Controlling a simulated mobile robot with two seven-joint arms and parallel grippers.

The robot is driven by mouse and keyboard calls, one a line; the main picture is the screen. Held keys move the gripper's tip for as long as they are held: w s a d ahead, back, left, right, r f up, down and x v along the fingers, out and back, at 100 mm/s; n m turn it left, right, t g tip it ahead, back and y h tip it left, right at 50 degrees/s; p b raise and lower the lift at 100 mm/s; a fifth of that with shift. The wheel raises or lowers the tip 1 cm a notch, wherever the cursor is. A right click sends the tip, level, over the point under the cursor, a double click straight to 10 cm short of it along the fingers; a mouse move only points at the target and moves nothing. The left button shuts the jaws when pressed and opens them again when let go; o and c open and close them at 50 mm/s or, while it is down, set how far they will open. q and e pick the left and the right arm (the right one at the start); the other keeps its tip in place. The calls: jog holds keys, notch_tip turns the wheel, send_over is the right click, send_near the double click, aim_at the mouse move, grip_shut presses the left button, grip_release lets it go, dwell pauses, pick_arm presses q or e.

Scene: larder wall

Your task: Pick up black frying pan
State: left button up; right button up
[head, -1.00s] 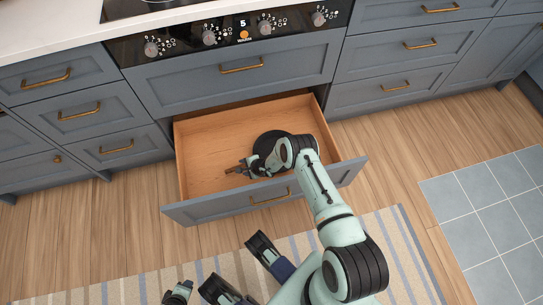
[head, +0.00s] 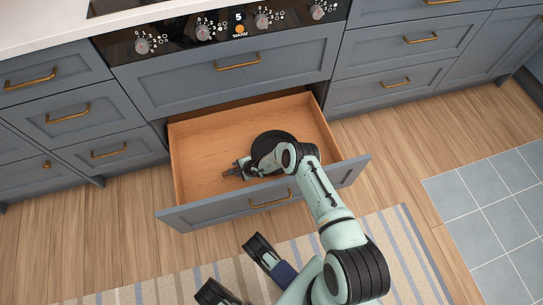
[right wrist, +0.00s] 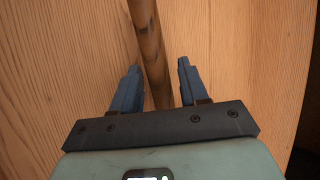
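The black frying pan (head: 270,138) lies in the open drawer (head: 200,150), partly hidden under my right forearm and hand. My right gripper (head: 230,172) is low in the drawer, left of the pan's round body, over the handle. In the right wrist view the brown handle (right wrist: 152,50) runs lengthwise between the two blue fingers of my right gripper (right wrist: 160,80). The fingers are apart, with a gap showing on each side of the handle. Whether the fingertips reach below the handle I cannot tell.
The drawer front (head: 230,207) stands out over the wood floor (head: 130,210), and my right arm reaches over it. The drawer's left part is bare. The oven control panel (head: 225,30) is above. A striped rug (head: 400,240) lies in front.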

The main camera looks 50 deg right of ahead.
grip_shut()
dwell(1.0)
jog(key=shift+w, duration=0.1)
